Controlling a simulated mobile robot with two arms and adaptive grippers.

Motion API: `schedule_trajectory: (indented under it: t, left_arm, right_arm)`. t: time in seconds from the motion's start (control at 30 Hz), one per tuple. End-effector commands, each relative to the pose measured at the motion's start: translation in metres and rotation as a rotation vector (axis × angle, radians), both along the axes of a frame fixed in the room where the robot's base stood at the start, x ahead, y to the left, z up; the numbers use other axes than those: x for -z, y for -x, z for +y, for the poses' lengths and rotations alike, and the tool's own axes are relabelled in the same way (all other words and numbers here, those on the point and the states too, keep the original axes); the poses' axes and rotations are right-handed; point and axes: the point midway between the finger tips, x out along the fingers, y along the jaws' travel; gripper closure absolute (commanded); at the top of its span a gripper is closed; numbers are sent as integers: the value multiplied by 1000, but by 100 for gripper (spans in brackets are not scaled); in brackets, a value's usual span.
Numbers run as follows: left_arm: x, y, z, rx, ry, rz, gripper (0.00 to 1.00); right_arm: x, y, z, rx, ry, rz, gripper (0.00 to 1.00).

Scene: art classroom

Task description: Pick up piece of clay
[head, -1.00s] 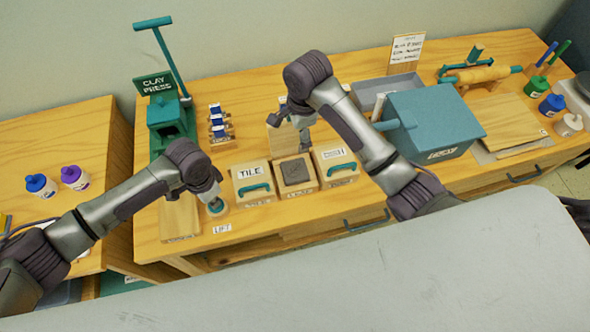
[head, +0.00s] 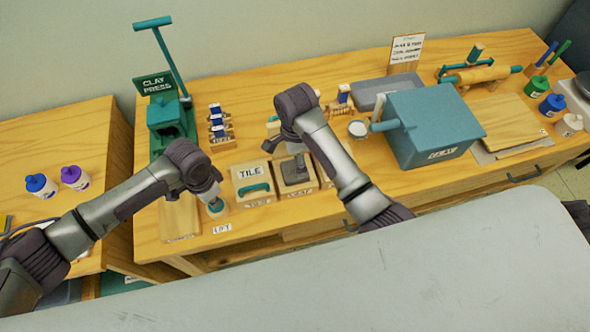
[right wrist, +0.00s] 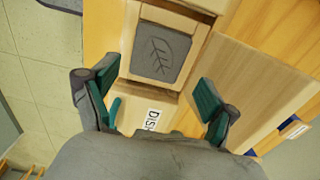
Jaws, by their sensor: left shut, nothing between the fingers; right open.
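The piece of clay (right wrist: 161,46) is a dark grey square with a leaf pattern, lying in a wooden box. In the head view, this box (head: 297,190) stands between the TILE box (head: 252,183) and a third box, and my right gripper (head: 297,164) is above it, hiding part of the clay. In the right wrist view, my right gripper (right wrist: 158,98) is open and empty, its teal pads apart, with the clay ahead between them. My left gripper (head: 215,203) is shut and empty at the round teal piece near the LIFT label (head: 222,228); contact cannot be told.
The DISH label (right wrist: 151,120) is close to the right gripper's fingers. The clay press (head: 168,120) stands at the back left. A large teal container (head: 430,125) stands right of my right arm.

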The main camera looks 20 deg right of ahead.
Motion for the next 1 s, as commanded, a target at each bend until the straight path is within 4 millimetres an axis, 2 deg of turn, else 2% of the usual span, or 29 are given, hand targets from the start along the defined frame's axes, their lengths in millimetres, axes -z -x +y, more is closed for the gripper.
schedule_trajectory:
  t: [0.1, 0.3, 0.57, 0.67, 0.9, 1.0]
  left_arm:
    - [2, 1, 1, 0, -2, 2, 100]
    - [1, 1, 1, 0, -2, 2, 100]
    - [1, 1, 1, 0, -2, 2, 100]
    - [1, 1, 1, 0, -2, 2, 100]
    - [1, 1, 1, 0, -2, 2, 100]
    - [1, 1, 1, 0, -2, 2, 100]
  right_arm:
    - [20, 3, 1, 0, 4, 6, 14]
    - [44, 3, 2, 0, 1, 3, 14]
    - [47, 3, 3, 1, 0, 1, 14]
    - [47, 3, 3, 1, 0, 1, 28]
    - [47, 3, 3, 0, 0, 1, 68]
    - [46, 3, 3, 0, 0, 0, 68]
